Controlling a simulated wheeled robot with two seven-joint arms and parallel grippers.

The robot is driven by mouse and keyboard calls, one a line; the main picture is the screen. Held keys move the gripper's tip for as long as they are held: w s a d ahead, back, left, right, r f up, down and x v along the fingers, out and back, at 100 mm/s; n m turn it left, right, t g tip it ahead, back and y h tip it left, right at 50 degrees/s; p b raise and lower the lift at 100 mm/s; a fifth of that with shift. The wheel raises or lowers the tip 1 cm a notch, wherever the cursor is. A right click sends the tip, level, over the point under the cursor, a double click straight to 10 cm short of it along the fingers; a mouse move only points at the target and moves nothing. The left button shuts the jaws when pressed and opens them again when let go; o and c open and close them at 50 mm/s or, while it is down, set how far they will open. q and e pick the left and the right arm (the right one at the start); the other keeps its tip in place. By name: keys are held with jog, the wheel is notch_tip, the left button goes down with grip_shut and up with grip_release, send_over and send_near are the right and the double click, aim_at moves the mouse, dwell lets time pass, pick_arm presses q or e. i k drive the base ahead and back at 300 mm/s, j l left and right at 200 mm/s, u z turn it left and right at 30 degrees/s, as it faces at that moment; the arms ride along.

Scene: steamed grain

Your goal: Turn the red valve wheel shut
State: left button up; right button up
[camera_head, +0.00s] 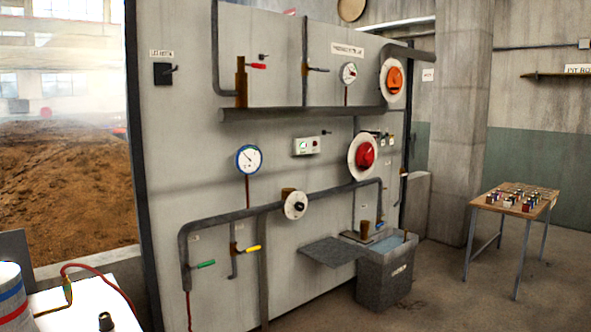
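A red round valve wheel (364,155) sits on a white disc on the grey wall panel, right of the middle of the head view. It is beside the lower pipe run. An orange-red wheel (394,80) on a similar white disc is higher up and to the right, at the end of the upper pipe. Neither of my grippers shows in the head view. I cannot tell from this frame how far either wheel is turned.
A blue-rimmed gauge (249,159), a black knob on a white dial (295,205) and green (205,264) and yellow (252,249) lever handles are on the panel. A grey tank (385,280) stands below the red wheel. A small table (548,203) is at right. Floor between them is clear.

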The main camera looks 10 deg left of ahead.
aim_at(364, 155)
jog(key=i+l+z, duration=0.1)
jog(key=i+z, duration=0.35)
jog(key=i, duration=1.9)
